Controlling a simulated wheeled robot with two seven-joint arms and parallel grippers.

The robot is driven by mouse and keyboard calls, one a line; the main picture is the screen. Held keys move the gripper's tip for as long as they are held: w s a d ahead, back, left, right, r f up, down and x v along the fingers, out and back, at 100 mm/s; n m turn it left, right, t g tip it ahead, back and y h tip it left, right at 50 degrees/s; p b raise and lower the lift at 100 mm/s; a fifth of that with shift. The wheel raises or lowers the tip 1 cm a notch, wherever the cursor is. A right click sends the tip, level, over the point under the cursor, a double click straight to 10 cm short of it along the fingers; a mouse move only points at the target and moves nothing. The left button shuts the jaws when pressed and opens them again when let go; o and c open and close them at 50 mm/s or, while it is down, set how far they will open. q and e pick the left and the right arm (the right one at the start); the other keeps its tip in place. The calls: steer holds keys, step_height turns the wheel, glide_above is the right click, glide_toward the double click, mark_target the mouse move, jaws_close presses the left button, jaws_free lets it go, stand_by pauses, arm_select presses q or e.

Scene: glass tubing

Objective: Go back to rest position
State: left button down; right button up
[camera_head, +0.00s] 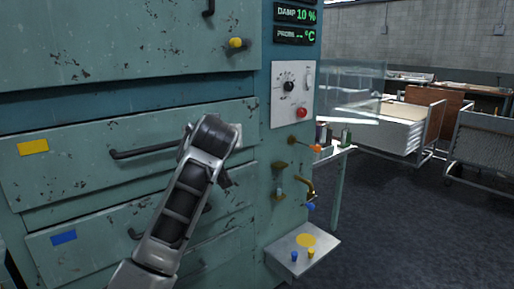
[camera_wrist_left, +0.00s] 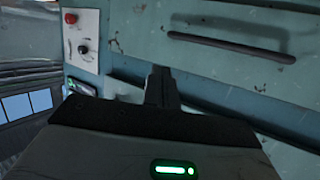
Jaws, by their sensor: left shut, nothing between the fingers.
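My left arm (camera_head: 180,205) rises from the bottom of the head view in front of the green metal cabinet. Its gripper is mostly hidden behind the wrist there. In the left wrist view, my left gripper (camera_wrist_left: 161,88) shows as dark fingers close together, shut and empty. The fingers point toward the cabinet front, below a long dark drawer handle (camera_wrist_left: 232,46). I cannot tell the exact gap between the fingers and the cabinet. My right gripper is in neither view.
The cabinet has drawers with a yellow label (camera_head: 33,147) and a blue label (camera_head: 64,237). A control panel (camera_head: 293,95) has a red button and black knob. A small shelf (camera_head: 302,252) juts out low. Carts (camera_head: 400,130) stand at the right; dark floor there is open.

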arm_select(q)
steer(key=s+a+f+n+g+y, duration=0.1)
steer(key=s+a+f+g+y, duration=0.15)
steer(key=a+f, duration=0.75)
steer(key=s+a+f+n+g+y, duration=0.1)
steer(key=s+a+f+g, duration=0.15)
steer(key=a+f, duration=0.7)
steer(key=s+a+f+n+g+y, duration=0.1)
steer(key=s+a+f+g+y, duration=0.2)
steer(key=a, duration=1.2)
steer(key=w+d+r+m+t+h, duration=0.5)
steer(key=w+d+m+t+h, duration=0.2)
steer(key=w+d+t, duration=0.15)
steer(key=s+d+f+m+g+h, duration=0.1)
steer(key=s+d+f+h, duration=0.1)
steer(key=s+d+f, duration=0.85)
steer(key=s+d+f+g+h, duration=0.25)
steer(key=s+d+f, duration=0.45)
steer(key=s+f, duration=0.6)
steer(key=s+d+g+h, duration=0.1)
steer(key=s+d, duration=0.3)
steer(key=s, duration=1.1)
steer(key=shift+d+n, duration=0.15)
steer(key=shift+n, duration=0.15)
